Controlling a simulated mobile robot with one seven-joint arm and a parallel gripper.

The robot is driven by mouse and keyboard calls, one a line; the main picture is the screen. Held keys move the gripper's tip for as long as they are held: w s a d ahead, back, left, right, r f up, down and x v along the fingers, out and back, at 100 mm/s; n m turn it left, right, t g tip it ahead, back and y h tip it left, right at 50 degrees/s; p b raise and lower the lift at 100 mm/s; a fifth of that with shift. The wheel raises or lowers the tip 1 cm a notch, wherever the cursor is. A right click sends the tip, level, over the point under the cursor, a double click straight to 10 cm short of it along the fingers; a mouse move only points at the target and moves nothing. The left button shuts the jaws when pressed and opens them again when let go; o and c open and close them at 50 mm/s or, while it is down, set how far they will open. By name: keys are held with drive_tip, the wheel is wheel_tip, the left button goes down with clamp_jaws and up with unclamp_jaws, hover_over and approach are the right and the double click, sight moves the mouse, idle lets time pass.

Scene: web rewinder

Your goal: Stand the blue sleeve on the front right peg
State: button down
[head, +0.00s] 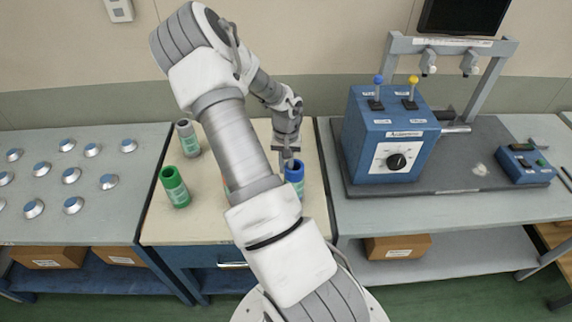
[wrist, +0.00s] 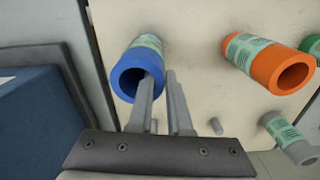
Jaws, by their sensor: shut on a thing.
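The blue sleeve (head: 294,178) is at the right side of the pale table top in the head view, upright, with a pale label band. It also shows in the wrist view (wrist: 126,76), its open end facing the camera. My gripper (head: 288,160) is at its rim. In the wrist view my gripper (wrist: 160,80) has one finger inside the sleeve's bore and the other outside, shut on its wall. Whether the sleeve's foot touches the table or surrounds a peg is hidden. A bare grey peg (wrist: 215,126) stands near the fingers in the wrist view.
A green sleeve (head: 175,187) and a grey sleeve (head: 187,140) stand on the table's left. An orange sleeve (wrist: 280,66) is mostly behind my arm in the head view. A blue control box (head: 388,135) stands on the right-hand bench.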

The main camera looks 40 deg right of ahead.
drive_tip(key=shift+f+b, duration=0.5)
idle(0.3)
drive_tip(key=c, duration=0.8)
unclamp_jaws()
drive_tip(key=shift+o, duration=0.2)
wheel_tip(320, 180, up, 18)
drive_tip(key=shift+f, duration=0.25)
